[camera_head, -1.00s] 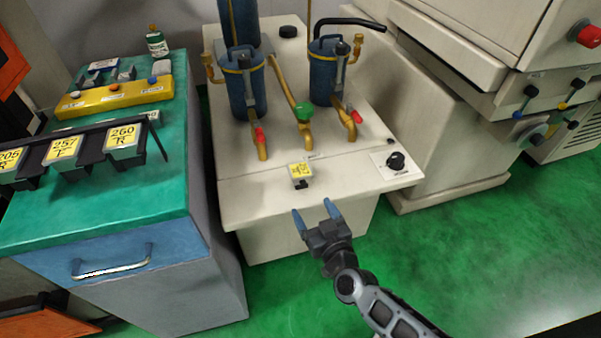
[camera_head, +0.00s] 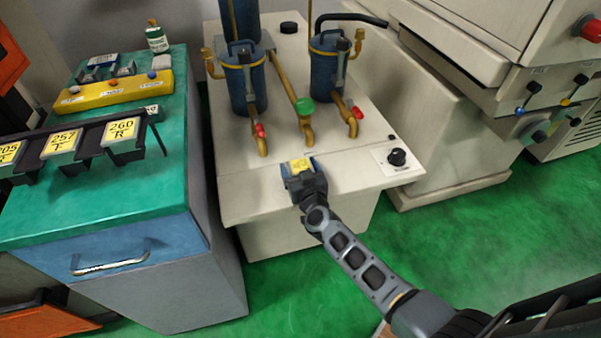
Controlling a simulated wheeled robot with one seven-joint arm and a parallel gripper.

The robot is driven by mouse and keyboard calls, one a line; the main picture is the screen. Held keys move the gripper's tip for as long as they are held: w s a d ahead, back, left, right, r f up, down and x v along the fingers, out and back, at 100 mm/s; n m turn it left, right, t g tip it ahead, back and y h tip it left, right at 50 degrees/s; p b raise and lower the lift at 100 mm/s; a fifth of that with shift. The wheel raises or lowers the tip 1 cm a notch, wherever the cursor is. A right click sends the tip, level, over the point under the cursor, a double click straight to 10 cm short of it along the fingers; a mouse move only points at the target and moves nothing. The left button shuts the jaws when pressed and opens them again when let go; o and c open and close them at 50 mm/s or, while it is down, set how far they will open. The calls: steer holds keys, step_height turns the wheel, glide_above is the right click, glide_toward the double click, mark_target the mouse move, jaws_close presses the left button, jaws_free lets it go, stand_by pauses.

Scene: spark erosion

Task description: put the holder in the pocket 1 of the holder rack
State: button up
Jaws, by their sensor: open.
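The holder (camera_head: 301,165), a small block with a yellow top label, sits on the front of the white machine top. My gripper (camera_head: 300,169) is at the holder, with its blue fingers open on either side of it. I cannot tell whether the fingers touch it. A black rack (camera_head: 91,141) stands on the green-topped cabinet at the left and bears several pieces with similar yellow labels, reading 205, 257 and 260. Its left end is cut off by the picture edge. I cannot read any pocket numbers.
A yellow block (camera_head: 114,94) with coloured knobs and a bottle (camera_head: 157,40) stand behind the rack. Blue canisters (camera_head: 244,85) with brass pipes and red-handled valves rise behind the holder. A black knob (camera_head: 397,157) is to its right. The green cabinet top (camera_head: 95,205) is clear in front.

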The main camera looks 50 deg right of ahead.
steer(key=shift+w+d+f, duration=0.1)
steer(key=shift+w+d, duration=0.05)
steer(key=shift+w, duration=0.05)
steer(key=shift+c, duration=0.4)
steer(key=c, duration=1.2)
steer(key=shift+c, duration=0.5)
steer(key=shift+r, duration=0.25)
